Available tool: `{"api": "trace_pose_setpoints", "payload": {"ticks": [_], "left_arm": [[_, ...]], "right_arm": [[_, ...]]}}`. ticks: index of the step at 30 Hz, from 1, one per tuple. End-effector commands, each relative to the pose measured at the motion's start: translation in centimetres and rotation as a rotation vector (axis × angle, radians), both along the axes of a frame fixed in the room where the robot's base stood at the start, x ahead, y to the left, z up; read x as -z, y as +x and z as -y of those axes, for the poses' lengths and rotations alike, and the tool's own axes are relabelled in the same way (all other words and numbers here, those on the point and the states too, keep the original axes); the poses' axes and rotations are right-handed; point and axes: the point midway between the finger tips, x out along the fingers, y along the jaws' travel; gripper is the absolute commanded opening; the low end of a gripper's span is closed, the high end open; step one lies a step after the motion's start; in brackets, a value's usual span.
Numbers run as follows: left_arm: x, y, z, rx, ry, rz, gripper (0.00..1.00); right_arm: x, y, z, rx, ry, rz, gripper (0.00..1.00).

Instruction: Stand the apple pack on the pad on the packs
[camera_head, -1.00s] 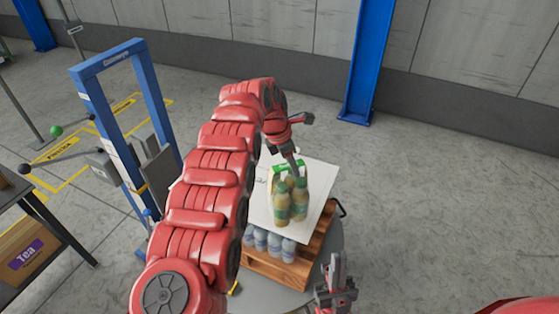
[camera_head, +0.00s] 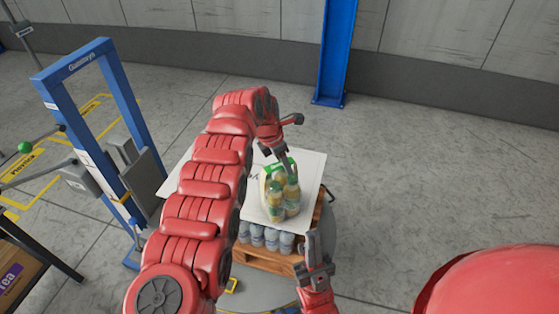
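The apple pack (camera_head: 275,202), several bottles with green caps and a green-topped carrier, is upright over the front right part of the white pad (camera_head: 310,175). I cannot tell whether its base touches the pad. My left gripper (camera_head: 288,166) reaches down from behind to the pack's top and looks shut on it; the fingertips are small and partly hidden. The pad lies on packs (camera_head: 272,238) of pale-capped bottles, largely hidden beneath it. My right gripper (camera_head: 318,255) is open and empty in front of the stack, at its right corner.
The packs stand on a wooden pallet (camera_head: 262,259) on a round grey base (camera_head: 325,235). My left arm hides the pad's middle. A blue frame (camera_head: 90,125) stands left, and a table with a Tea box (camera_head: 17,278) is at lower left. The floor at right is clear.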

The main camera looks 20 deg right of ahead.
Motion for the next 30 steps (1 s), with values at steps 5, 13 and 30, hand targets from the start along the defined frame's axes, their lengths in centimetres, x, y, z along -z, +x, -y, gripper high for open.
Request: {"api": "trace_pose_setpoints", "payload": {"ticks": [5, 13, 30], "left_arm": [[0.0, 0.0, 0.0, 0.0, 0.0, 0.0, 0.65], [-0.1, 0.0, 0.0, 0.001, 0.001, 0.0, 0.65], [-7.5, -0.3, -2.4, 0.0, -0.004, 0.003, 0.65]], "right_arm": [[0.0, 0.0, 0.0, 0.0, 0.0, 0.0, 0.0], [0.1, 0.0, 0.0, 0.0, 0.0, 0.0, 0.0], [3.4, 0.0, 0.0, 0.0, 0.0, 0.0, 0.0]]}}
